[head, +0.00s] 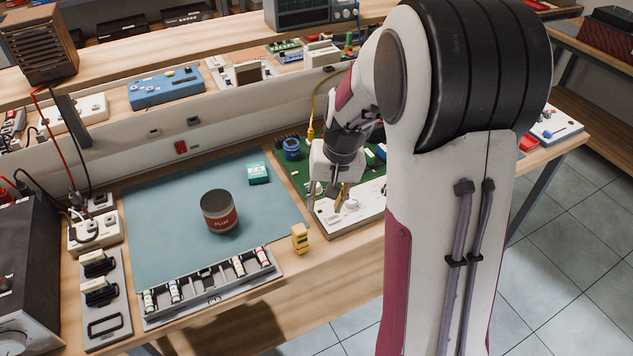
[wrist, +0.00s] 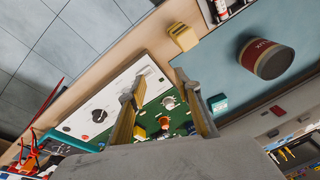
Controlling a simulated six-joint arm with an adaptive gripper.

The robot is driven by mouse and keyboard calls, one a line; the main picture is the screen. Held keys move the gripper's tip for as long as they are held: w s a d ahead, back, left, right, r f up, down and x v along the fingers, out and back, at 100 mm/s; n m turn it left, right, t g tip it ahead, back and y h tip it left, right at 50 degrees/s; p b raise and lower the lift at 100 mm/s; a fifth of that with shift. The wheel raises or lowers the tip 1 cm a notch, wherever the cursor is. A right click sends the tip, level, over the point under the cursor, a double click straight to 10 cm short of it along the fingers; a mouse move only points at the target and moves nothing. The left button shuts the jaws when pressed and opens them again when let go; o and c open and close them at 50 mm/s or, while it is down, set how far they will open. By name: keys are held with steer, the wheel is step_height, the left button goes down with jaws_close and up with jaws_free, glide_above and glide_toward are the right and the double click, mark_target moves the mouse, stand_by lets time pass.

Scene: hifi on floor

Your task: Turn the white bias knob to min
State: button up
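A white panel (head: 369,209) forms the front strip of the green circuit board (head: 292,173); it also shows in the wrist view (wrist: 75,122). A round white knob (wrist: 99,115) with a dark ring around it sits on this panel; it also shows in the head view (head: 351,206). A smaller pale knob (wrist: 168,101) lies between my fingers in the wrist view. I cannot read any label or tell either knob's setting. My gripper (head: 325,206) points down over the board's left front part, fingers apart and empty; the wrist view shows both fingers (wrist: 159,79).
A flux jar (head: 220,212) and a teal box (head: 258,173) stand on the blue mat (head: 165,240). A yellow block (head: 300,238) stands near the board's left front corner. Board components, including a blue coil (head: 292,148), stand close behind my gripper.

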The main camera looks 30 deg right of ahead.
steer(key=shift+n+t, duration=0.4)
steer(key=shift+n, duration=0.2)
steer(key=w, duration=0.1)
steer(key=w+d, duration=0.1)
steer(key=w+f, duration=0.1)
steer(key=w, duration=0.1)
steer(key=shift+d+f, duration=0.1)
steer(key=shift+d, duration=0.25)
steer(key=n+t, duration=0.1)
steer(key=n, duration=0.1)
glide_toward(318, 186)
steer(key=a+f, duration=0.1)
steer(key=shift+w+n+t+h, duration=0.2)
steer(key=shift+n+t+h, duration=0.2)
steer(key=shift+h, duration=0.1)
steer(key=shift+f, duration=0.15)
steer(key=shift+x, duration=3.8)
steer(key=shift+c, duration=0.5)
jaws_close()
